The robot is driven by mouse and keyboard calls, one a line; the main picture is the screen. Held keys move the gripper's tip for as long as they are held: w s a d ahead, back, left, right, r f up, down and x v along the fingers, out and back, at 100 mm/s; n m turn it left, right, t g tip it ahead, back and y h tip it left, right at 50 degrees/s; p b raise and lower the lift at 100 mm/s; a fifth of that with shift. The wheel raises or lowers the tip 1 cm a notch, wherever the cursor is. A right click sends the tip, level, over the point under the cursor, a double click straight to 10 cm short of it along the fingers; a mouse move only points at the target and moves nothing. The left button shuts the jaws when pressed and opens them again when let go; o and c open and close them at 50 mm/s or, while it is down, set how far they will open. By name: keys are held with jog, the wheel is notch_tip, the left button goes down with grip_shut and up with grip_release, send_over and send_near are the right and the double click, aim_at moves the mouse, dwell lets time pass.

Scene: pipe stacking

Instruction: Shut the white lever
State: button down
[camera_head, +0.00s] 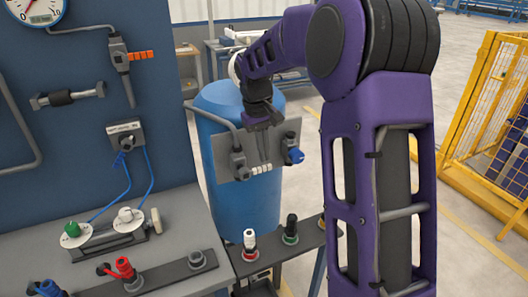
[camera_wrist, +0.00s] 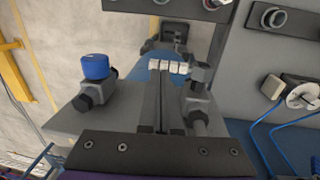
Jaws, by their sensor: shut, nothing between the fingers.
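The white lever (camera_head: 262,170) is a short ribbed handle on the valve (camera_head: 240,165) at the left of a grey plate (camera_head: 276,148), in front of a blue tank. It sticks out sideways towards the plate's middle. It also shows in the wrist view (camera_wrist: 167,66), just beyond the fingertips. My gripper (camera_head: 264,158) points down with its two fingers together and nothing between them. Its tips are right beside the lever; I cannot tell whether they touch it. The gripper (camera_wrist: 171,80) hides part of the plate behind it.
The blue tank (camera_head: 240,205) stands behind. A low shelf with connectors (camera_head: 290,230) is below. A blue panel (camera_head: 70,135) is at left.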

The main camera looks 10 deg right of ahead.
aim_at(264, 166)
notch_tip(264, 166, up, 12)
jog(key=p, duration=0.2)
jog(key=shift+r, duration=0.15)
